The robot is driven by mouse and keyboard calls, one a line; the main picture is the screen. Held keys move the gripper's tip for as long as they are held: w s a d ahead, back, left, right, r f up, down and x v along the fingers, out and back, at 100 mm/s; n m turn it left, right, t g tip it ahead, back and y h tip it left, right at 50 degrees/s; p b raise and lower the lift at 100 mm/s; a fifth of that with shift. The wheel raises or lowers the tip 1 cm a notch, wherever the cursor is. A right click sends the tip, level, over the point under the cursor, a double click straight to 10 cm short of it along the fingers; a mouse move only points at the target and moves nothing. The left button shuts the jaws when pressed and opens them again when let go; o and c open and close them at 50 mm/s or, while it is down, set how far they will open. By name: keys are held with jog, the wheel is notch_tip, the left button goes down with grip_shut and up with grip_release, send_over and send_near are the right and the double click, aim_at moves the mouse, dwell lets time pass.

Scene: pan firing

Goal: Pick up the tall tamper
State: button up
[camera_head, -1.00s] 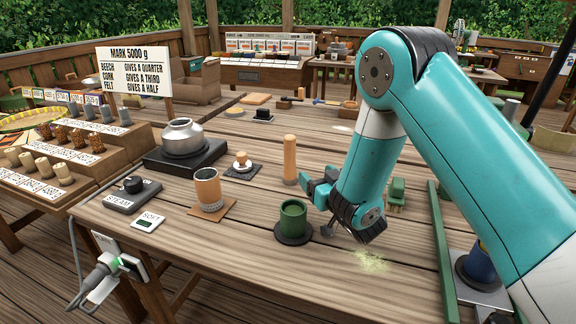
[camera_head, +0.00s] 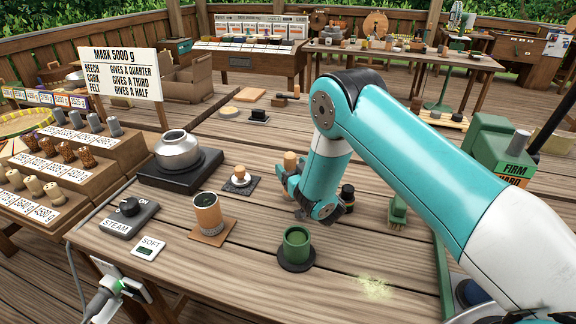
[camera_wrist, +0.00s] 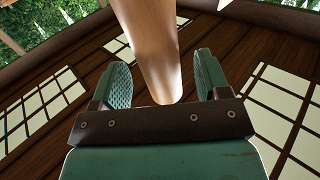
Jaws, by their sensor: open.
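The tall tamper is a light wooden cylinder standing upright on the table; its top (camera_head: 290,162) shows above my gripper in the head view, and the arm hides the rest. In the wrist view the wooden shaft (camera_wrist: 150,50) runs between the two green textured finger pads. My gripper (camera_head: 287,185) is open around the tamper, with a gap visible on each side of the shaft in the wrist view (camera_wrist: 160,80).
A green cup (camera_head: 296,245) on a dark coaster stands just in front of my gripper. A cork-wrapped cup (camera_head: 207,215), a small knob-topped piece (camera_head: 240,177) and a dark-capped piece (camera_head: 347,194) stand nearby. Pale powder lies at front right.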

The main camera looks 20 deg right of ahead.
jog(key=shift+w+a, duration=0.15)
jog(key=shift+w, duration=0.45)
jog(key=c, duration=1)
jog(key=shift+r+p, duration=0.2)
jog(key=shift+p, duration=0.25)
